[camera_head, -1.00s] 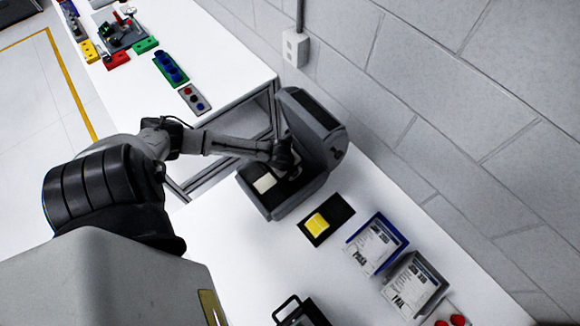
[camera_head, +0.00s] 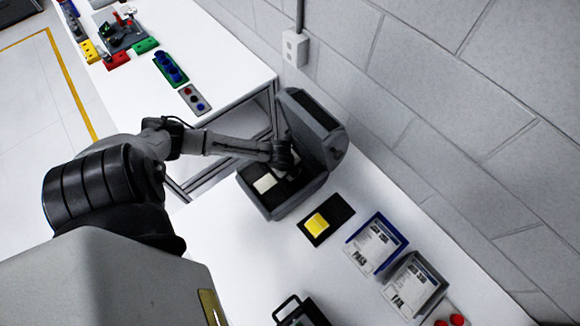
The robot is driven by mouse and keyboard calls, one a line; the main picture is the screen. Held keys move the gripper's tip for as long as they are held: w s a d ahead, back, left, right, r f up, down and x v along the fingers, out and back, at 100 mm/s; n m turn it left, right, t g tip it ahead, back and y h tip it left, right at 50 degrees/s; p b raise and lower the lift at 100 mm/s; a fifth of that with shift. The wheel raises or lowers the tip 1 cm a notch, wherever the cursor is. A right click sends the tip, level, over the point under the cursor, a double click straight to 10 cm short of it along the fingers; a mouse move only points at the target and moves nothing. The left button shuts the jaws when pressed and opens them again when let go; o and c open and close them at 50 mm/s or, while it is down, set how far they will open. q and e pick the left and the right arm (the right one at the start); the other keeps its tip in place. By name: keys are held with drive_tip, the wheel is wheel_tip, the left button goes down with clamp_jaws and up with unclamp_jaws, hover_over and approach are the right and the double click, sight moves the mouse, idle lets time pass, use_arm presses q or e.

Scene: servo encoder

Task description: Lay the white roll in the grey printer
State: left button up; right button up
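The grey printer (camera_head: 268,204) stands on the white table beside the wall, with its lid (camera_head: 314,128) raised at the back. A white piece, which looks like the roll (camera_head: 265,183), shows inside the printer's open body on the left. My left arm reaches in from the left, and its dark gripper (camera_head: 287,167) is at the printer's opening, right of the white piece. The fingers are too dark and small to tell if they are open or shut, or if they touch the roll. My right gripper is not in view.
A black tray with a yellow pad (camera_head: 317,223) lies right of the printer. A blue bin (camera_head: 376,244) and a grey bin (camera_head: 414,285) with labelled papers stand further right. A black-handled object (camera_head: 300,312) is at the bottom edge. The table front of the printer is clear.

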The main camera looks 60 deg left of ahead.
use_arm(q)
drive_tip(key=o, duration=1)
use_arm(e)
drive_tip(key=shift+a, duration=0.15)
use_arm(q)
drive_tip(key=shift+o, duration=0.2)
drive_tip(key=v, duration=1.3)
drive_tip(key=shift+r, duration=0.45)
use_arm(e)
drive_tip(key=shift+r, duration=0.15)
